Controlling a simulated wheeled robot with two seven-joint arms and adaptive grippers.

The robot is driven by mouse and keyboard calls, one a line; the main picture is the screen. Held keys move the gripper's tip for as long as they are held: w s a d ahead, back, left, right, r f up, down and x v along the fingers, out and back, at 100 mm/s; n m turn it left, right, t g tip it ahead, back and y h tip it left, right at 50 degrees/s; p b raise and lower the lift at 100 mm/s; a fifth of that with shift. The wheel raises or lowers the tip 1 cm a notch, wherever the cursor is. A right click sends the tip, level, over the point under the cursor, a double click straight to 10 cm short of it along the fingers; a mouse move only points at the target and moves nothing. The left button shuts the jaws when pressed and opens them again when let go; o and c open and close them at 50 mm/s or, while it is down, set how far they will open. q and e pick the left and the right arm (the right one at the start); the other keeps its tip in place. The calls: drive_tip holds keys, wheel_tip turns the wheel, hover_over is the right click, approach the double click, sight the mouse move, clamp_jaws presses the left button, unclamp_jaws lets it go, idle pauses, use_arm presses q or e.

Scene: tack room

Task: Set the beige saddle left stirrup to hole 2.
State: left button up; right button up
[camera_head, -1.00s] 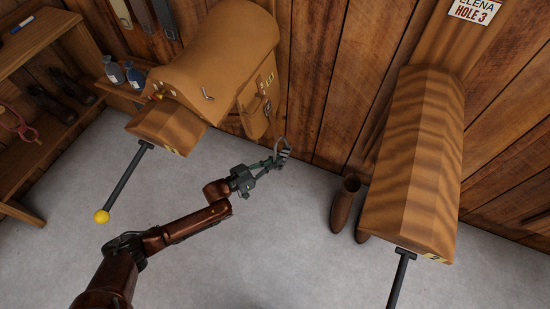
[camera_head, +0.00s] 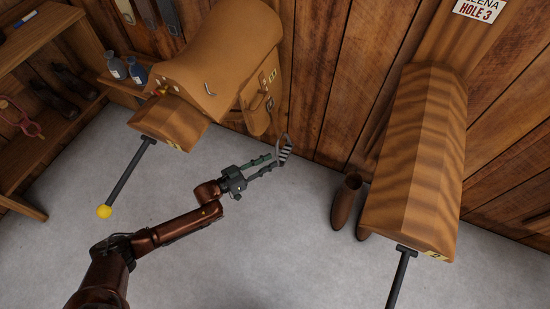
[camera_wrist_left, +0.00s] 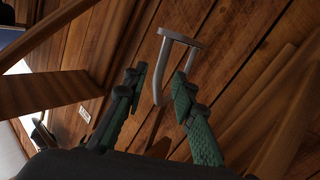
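The beige saddle (camera_head: 222,52) sits on a wooden rack at the upper left of the head view. Its flap with a buckled strap (camera_head: 258,108) faces right. A grey metal stirrup (camera_head: 285,148) is below and right of the flap; it also shows in the left wrist view (camera_wrist_left: 181,39). What it hangs from is not clear. My left gripper (camera_head: 273,162) is open beside the stirrup, its fingers pointing at it; in the wrist view the fingertips (camera_wrist_left: 158,82) are apart, with one stirrup side showing between them. Contact cannot be told. My right gripper is not in view.
A yellow-ended bar (camera_head: 104,211) juts from the left rack. Shelves (camera_head: 50,60) stand at left. Grey floor (camera_head: 270,255) is clear.

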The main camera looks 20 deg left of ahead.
use_arm(q)
drive_tip(key=v, duration=0.8)
